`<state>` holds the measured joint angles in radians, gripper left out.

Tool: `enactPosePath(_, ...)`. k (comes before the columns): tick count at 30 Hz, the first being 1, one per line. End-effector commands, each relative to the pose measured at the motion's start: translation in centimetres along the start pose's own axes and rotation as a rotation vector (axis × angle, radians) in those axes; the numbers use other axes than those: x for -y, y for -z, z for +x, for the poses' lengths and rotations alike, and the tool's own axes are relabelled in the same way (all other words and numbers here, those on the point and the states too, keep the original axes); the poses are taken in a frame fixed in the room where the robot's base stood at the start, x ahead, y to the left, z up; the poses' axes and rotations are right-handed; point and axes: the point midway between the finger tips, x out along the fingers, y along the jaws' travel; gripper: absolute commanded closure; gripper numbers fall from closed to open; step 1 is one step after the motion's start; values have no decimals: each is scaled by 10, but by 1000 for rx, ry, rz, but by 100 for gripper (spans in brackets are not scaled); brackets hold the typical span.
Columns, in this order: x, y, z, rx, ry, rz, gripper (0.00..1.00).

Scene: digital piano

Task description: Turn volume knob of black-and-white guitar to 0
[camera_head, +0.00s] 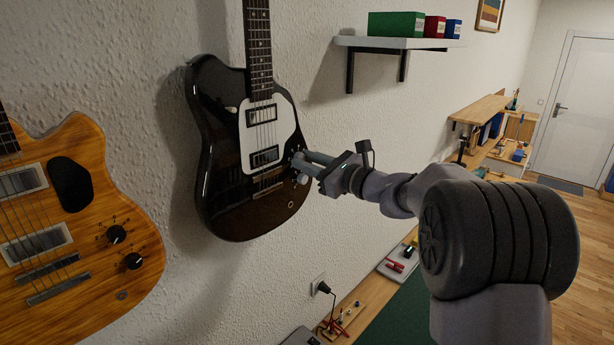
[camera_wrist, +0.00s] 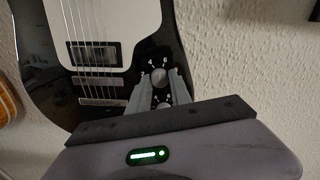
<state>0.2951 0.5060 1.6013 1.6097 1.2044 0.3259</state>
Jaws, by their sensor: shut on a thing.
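The black-and-white guitar (camera_head: 224,150) hangs on the wall, with a black body and white pickguard. It also shows in the wrist view (camera_wrist: 50,95). My gripper (camera_head: 301,162) reaches it from the right. The numbers 4 and 6 show above this knob. I cannot read a volume label or pointer.
An orange wooden guitar (camera_head: 100,205) with black knobs hangs at the left. A shelf (camera_head: 390,43) with coloured boxes is above my arm. A low bench with tools lies below.

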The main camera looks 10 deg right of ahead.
Motion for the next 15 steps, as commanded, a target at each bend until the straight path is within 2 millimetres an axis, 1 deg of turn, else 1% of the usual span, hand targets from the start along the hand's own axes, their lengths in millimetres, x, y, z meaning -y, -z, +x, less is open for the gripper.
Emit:
enactPosePath(1,-2,9,0,2,0,-44,100)
enactPosePath(15,-2,7,0,2,-2,-492,100)
